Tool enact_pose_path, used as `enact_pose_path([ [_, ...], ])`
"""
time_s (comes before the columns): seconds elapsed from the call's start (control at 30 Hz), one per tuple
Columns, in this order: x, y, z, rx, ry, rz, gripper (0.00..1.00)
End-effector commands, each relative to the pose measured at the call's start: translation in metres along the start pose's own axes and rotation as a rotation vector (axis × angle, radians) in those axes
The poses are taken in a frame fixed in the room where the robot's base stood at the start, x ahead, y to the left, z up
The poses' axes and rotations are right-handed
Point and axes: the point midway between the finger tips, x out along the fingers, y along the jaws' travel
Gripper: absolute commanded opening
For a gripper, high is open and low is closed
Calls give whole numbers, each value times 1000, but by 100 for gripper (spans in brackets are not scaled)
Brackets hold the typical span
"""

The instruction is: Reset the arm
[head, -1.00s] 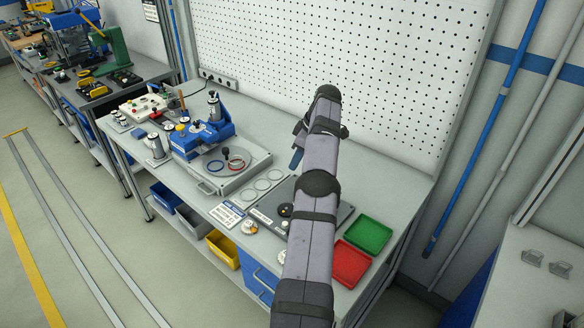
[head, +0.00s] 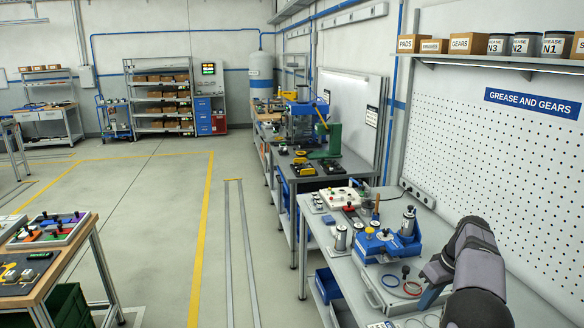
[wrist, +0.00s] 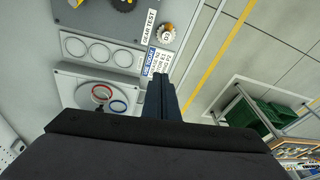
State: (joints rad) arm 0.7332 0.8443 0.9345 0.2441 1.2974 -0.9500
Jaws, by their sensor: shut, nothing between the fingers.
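My arm reaches over the bench (head: 461,233) at the lower right of the head view, with its links bent. My gripper (head: 430,297) points down beside the grey tray with rings. In the wrist view my gripper (wrist: 163,82) has its dark fingers together with nothing held. The fingertips show over the bench's edge near a white and blue label (wrist: 155,62). My own dark wrist housing covers the bottom of the wrist view.
A grey tray (wrist: 72,93) holds a red ring (wrist: 101,92) and a blue ring (wrist: 118,106). A blue fixture (head: 388,245) stands behind the gripper. A pegboard wall (head: 530,165) is close on the right. The floor aisle (head: 170,215) on the left is clear.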

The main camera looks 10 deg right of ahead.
Motion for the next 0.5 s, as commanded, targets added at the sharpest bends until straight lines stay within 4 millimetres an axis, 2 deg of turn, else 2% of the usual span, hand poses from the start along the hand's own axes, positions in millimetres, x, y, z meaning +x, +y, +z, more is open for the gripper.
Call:
enact_pose_path([
  [0.03,0,-24,-7,5,-15,-3,0],
  [0.13,4,-66,-12,33,-46,-2,0],
  [0.27,9,-122,-8,64,-85,4,0],
  [0.37,13,-164,2,84,-112,14,0],
  [0.5,18,-221,27,106,-145,31,0],
])
